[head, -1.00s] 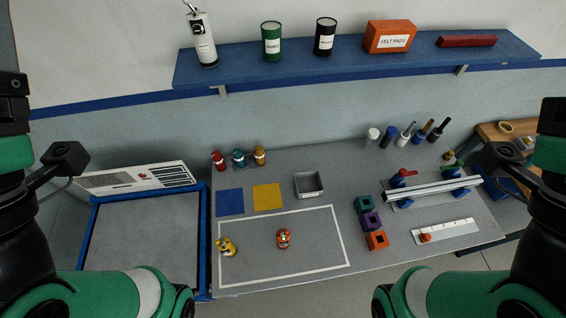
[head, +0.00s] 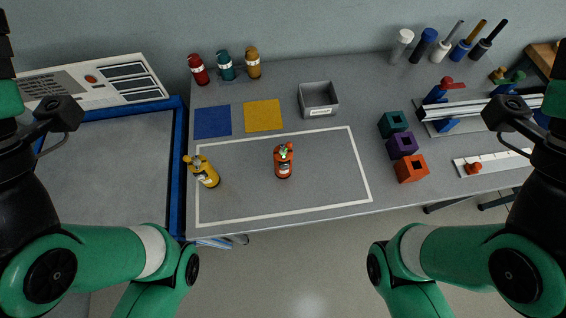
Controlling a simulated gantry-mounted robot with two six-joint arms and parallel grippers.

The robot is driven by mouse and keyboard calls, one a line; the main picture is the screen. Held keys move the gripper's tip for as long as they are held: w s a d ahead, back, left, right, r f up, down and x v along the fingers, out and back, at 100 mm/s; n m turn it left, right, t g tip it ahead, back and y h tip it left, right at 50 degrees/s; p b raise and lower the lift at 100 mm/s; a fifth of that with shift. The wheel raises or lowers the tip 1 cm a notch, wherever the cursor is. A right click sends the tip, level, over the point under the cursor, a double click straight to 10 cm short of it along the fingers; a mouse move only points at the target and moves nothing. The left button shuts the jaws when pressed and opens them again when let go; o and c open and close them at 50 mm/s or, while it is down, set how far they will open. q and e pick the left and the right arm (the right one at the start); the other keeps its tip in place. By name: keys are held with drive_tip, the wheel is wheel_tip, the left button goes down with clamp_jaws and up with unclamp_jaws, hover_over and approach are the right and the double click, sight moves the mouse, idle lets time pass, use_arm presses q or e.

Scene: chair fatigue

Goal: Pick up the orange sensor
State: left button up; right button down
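An orange-red canister-shaped piece (head: 283,162) stands inside the white outlined rectangle on the grey table. A yellow piece of similar shape (head: 204,172) is in the same rectangle, to its left, near the left line. At the back left of the table stand a red (head: 198,70), a teal (head: 226,66) and an amber-orange (head: 253,63) canister in a row. I cannot tell for certain which of the orange-toned pieces is the orange sensor. Only links of my two arms show at the sides and bottom; neither gripper is in view.
Behind the rectangle lie a blue mat (head: 212,122), a yellow mat (head: 263,115) and a grey bin (head: 318,98). Teal, purple (head: 402,145) and orange blocks (head: 411,168) stand to its right. A rail fixture (head: 470,112) is farther right. The rectangle's middle is mostly clear.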

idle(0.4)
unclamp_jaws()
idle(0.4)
